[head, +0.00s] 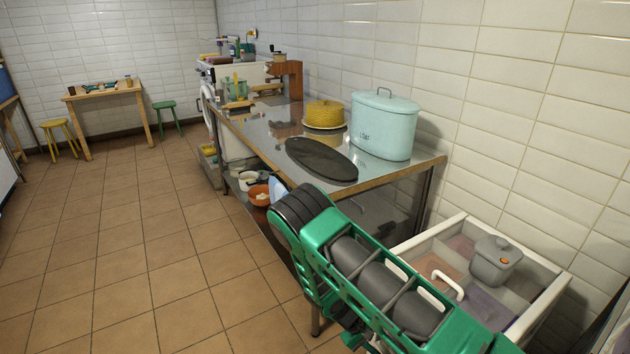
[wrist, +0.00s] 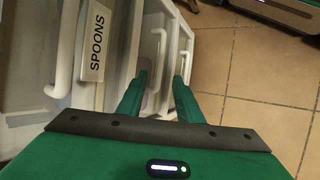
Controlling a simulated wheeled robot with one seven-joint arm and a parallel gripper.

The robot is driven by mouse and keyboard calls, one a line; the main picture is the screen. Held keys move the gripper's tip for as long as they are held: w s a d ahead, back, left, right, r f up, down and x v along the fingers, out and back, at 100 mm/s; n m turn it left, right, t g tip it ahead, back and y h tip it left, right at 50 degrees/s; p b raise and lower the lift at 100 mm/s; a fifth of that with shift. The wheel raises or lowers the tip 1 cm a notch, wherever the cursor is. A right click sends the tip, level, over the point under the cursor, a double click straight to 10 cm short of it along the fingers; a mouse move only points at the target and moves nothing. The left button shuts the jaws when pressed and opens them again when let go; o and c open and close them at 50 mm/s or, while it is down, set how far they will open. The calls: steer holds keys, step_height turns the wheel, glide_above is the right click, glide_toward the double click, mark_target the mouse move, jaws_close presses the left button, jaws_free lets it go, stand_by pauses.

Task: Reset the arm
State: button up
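My green gripper (wrist: 160,76) shows in the wrist view with its two fingers apart and nothing held between them. Its fingertips point toward white drawer fronts with white handles; one handle (wrist: 161,45) lies just beyond the gap between the tips. I cannot tell whether a finger touches a handle. In the head view my green arm (head: 375,275) reaches across the lower middle, and its gripper end is hidden there.
An open white drawer (head: 567,284) holds a grey lidded container (head: 494,262). A label reading SPOONS (wrist: 96,42) marks a drawer. The tiled floor (head: 125,240) at left is clear.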

steer(key=w+a+r+m+y, duration=0.1)
steer(key=w+r+y, duration=0.1)
steer(key=r, duration=0.9)
steer(key=w+a+r+m+y, duration=0.1)
steer(key=r+m+y, duration=0.1)
steer(key=r, duration=1)
steer(key=s+d+r+t+y, duration=0.2)
steer(key=s+r, duration=0.1)
steer(key=r, duration=0.7)
steer(key=s+d+r+t+y, duration=0.1)
steer(key=s+r+t, duration=0.15)
steer(key=r, duration=0.85)
steer(key=s+d+r+m+t, duration=0.1)
steer(key=s+d+r+t, duration=0.1)
steer(key=s+r, duration=0.55)
steer(key=s+d+f+m+g, duration=0.1)
steer(key=s+d+m+g, duration=0.1)
steer(key=s+d, duration=0.3)
steer(key=s+d+f+m+g, duration=0.1)
steer(key=s+d+m+g, duration=0.2)
steer(key=s+d, duration=0.3)
steer(key=s+m, duration=0.1)
steer(key=s, duration=0.4)
steer(key=shift+s+y, duration=0.2)
steer(key=shift+y, duration=0.2)
